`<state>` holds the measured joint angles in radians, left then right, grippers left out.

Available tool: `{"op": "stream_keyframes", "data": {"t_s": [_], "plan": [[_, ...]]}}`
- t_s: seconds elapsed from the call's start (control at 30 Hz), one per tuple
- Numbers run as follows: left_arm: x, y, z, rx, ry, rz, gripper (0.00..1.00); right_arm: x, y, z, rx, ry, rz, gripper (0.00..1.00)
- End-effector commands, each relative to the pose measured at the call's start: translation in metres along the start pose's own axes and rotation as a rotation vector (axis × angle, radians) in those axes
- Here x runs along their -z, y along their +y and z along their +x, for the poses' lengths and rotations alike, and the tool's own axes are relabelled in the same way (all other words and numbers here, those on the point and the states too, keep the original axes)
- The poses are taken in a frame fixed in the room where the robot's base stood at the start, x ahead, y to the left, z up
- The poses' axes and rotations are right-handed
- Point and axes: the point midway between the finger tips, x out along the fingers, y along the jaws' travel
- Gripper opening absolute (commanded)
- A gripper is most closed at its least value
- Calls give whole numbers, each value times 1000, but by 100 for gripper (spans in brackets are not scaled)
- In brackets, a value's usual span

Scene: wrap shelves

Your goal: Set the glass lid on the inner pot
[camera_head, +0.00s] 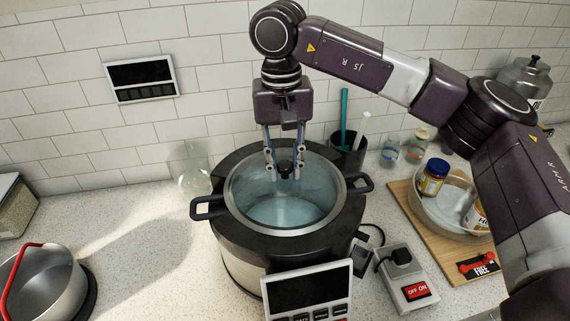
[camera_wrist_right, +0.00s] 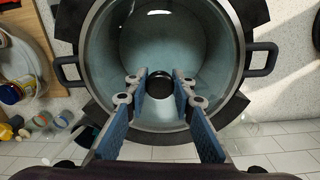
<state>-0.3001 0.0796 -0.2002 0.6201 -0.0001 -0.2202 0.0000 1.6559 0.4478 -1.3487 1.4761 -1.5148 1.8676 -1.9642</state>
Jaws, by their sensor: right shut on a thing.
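The inner pot (camera_head: 240,214) is a grey metal pot with two black side handles, standing in the round dark cooker (camera_head: 239,265). My right gripper (camera_head: 285,172) points down over the pot, towards its back side in the head view. It is shut on the black knob of the glass lid (camera_head: 286,165); the knob also shows between the fingers in the wrist view (camera_wrist_right: 160,86). The clear glass is hard to make out against the pot's bluish inside. I cannot tell whether the lid's rim touches the pot. My left gripper is not in view.
A clear glass vessel (camera_head: 189,172) stands behind left of the cooker. A dark holder with utensils (camera_head: 347,140) stands behind right. A power switch box (camera_head: 405,280), a wooden board (camera_head: 432,238) with a bowl, and a red-handled pan (camera_head: 45,285) flank it.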

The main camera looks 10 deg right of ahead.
Motion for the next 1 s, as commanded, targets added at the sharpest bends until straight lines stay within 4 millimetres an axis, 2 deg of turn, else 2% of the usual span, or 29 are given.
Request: {"op": "stream_keyframes", "data": {"t_s": [0.17, 0.2, 0.37, 0.57, 0.77, 1.0], "plan": [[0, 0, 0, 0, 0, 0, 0, 0, 0, -1, 1, 2, 0, 0], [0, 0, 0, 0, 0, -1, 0, 0, 0, -1, 1, 2, 0, 25], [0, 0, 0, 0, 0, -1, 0, 0, 0, -1, 1, 1, 0, 43], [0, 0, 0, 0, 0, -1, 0, 0, 0, -1, 0, 1, 0, 43], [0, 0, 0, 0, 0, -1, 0, 0, 0, 0, 0, -1, 0, 64], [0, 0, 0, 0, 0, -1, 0, 0, 0, 0, 0, 0, 0, 64]]}}
